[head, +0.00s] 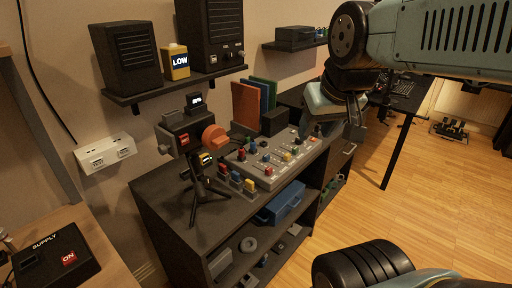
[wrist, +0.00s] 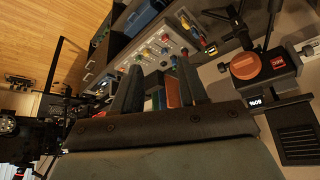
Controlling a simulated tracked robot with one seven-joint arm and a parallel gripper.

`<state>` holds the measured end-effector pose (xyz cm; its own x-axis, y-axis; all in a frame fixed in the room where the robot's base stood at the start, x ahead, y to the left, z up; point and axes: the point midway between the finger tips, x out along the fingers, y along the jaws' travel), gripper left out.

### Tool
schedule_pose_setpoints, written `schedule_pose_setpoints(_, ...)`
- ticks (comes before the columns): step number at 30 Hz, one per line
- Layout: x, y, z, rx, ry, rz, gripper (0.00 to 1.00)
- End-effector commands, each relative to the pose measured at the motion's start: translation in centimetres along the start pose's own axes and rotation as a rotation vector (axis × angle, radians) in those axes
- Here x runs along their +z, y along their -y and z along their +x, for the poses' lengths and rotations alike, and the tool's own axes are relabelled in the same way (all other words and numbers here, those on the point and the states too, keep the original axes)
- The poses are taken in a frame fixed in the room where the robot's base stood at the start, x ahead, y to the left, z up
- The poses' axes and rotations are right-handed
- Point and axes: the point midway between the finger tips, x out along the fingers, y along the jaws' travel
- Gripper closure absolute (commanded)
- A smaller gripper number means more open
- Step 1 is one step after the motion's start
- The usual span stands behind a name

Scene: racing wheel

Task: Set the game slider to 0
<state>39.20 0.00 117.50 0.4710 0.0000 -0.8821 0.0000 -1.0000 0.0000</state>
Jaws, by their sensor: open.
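A grey control panel (head: 275,157) with several coloured knobs and sliders lies on top of a black cabinet. It also shows in the wrist view (wrist: 184,37), beyond my fingers. The labels are too small to read, so I cannot tell which slider is the game one or where it is set. My gripper (wrist: 160,70) is open and empty, its two dark fingers apart and pointing toward the panel. In the head view my teal hand is above the panel's far right end; the fingertips are not clear there.
A camera with a red-orange lens (head: 214,137) stands on a small tripod (head: 197,192) left of the panel. Upright folders (head: 248,105) stand behind it. Speakers (head: 127,57) sit on a wall shelf. A supply box (head: 55,262) is at lower left. Open wooden floor lies right.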

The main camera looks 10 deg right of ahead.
Motion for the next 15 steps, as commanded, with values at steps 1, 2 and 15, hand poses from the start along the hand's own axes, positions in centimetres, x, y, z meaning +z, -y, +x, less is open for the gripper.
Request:
schedule_pose_setpoints(1,0.0,0.0,0.0,0.0,0.0,0.0,0.57)
schedule_pose_setpoints(2,0.0,0.0,0.0,0.0,0.0,0.0,0.57)
schedule_pose_setpoints(15,-1.3,0.0,0.3,0.006,0.02,0.032,0.51)
